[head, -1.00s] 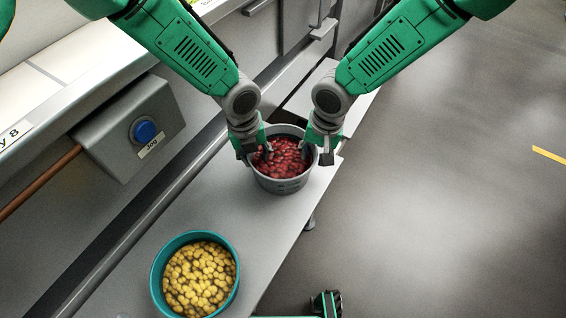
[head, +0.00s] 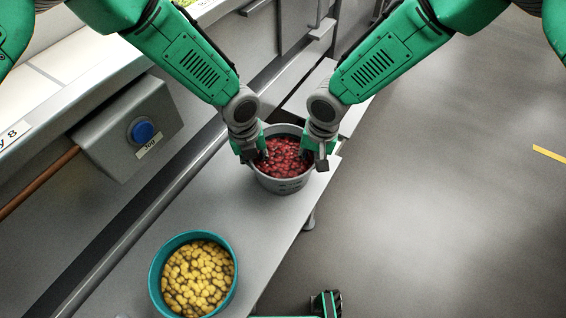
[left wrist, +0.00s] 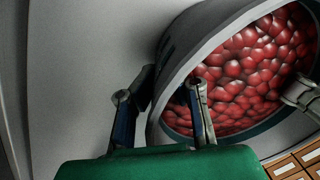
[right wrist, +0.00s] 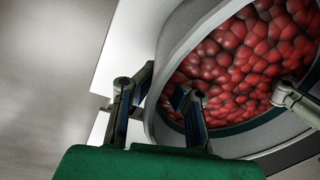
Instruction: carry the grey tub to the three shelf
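The grey tub (head: 284,185), filled with red candies (head: 286,158), appears to stand upright on the grey bench near its far end. My left gripper (head: 252,156) is at the left side of its rim. My right gripper (head: 318,160) is at the right side. In the left wrist view (left wrist: 165,88) and right wrist view (right wrist: 163,82), each gripper has one finger outside the tub wall and one inside. The fingertips converge on the wall and look shut on it; exact contact is partly hidden. I cannot identify the three shelf.
A teal tub (head: 236,282) of yellow candies stands at the near end of the bench (head: 215,210). A grey box with a blue button (head: 144,131), labelled Jog, juts out at left. A label ending in 8 (head: 12,134) is further left. Open floor (head: 430,210) lies right.

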